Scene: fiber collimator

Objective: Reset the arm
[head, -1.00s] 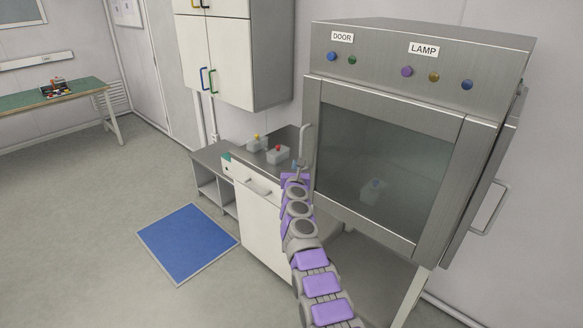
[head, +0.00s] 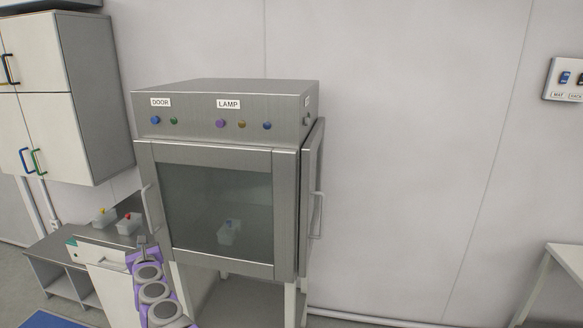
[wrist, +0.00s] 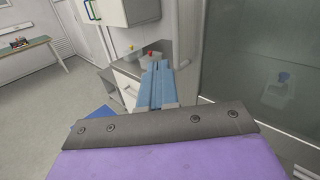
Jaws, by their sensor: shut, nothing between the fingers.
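My gripper (head: 143,241) is at the end of my purple and grey arm at the lower left of the head view. It is in front of the left edge of the steel cabinet (head: 286,200). In the wrist view my gripper (wrist: 156,66) shows as two blue fingers side by side, shut and empty. The fingers point toward the counter with small containers and touch nothing that I can make out.
The cabinet has DOOR and LAMP buttons and a glass front, with a container with a blue top (head: 229,232) inside. Containers with a red knob (head: 129,223) and a yellow knob (head: 104,217) stand on the counter. A wall switch panel (head: 566,79) and a table (head: 562,262) are at right.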

